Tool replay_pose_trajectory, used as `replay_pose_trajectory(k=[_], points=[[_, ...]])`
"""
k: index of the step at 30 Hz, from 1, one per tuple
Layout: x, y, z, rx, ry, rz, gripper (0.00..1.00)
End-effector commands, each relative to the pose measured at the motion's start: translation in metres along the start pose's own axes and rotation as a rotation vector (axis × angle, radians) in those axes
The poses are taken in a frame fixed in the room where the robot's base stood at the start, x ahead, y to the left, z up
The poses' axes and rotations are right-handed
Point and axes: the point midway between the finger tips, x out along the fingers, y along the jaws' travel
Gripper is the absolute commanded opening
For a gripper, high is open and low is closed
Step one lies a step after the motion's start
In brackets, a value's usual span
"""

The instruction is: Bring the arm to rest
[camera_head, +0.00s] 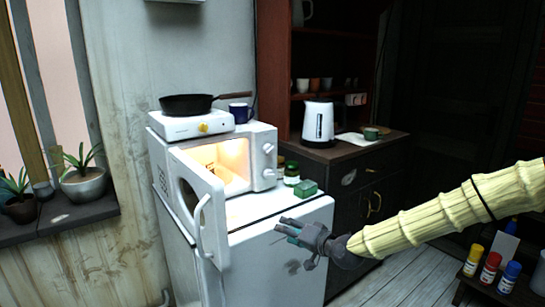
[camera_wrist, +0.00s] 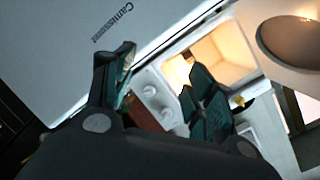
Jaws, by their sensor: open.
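My gripper (camera_head: 287,231) reaches in from the right in the head view, in front of the white fridge's upper part. Its dark fingers are apart with nothing visible between them, and they also show in the wrist view (camera_wrist: 160,78). My arm has a pale yellow ribbed cover and stretches to the right edge. The white microwave (camera_head: 262,155) stands on the fridge (camera_head: 275,270) with its door (camera_head: 202,205) swung open and its inside lit. The lit inside also shows tilted in the wrist view (camera_wrist: 228,55), beyond the fingers.
A hot plate (camera_head: 190,125) with a black pan (camera_head: 187,104) and a blue mug (camera_head: 240,113) sit on the microwave. A green block (camera_head: 306,188) and jars lie beside it. A white kettle (camera_head: 318,122) stands on the dark cabinet. Paint bottles (camera_head: 490,267) stand below my arm.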

Motion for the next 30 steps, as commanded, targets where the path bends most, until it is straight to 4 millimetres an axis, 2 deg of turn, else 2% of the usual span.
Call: replay_pose_trajectory(k=[4, 8, 14, 18, 23, 27, 30], points=[[-0.004, 0.019, 0.041, 0.004, -0.058, 0.051, 0.55], [-0.015, 0.046, 0.092, 0.01, -0.129, 0.121, 0.55], [-0.055, 0.095, 0.189, 0.011, -0.271, 0.264, 0.55], [-0.096, 0.128, 0.25, 0.004, -0.372, 0.372, 0.55], [-0.157, 0.159, 0.312, -0.015, -0.489, 0.5, 0.55], [-0.221, 0.183, 0.357, -0.04, -0.595, 0.619, 0.55], [-0.271, 0.195, 0.382, -0.065, -0.671, 0.706, 0.55]])
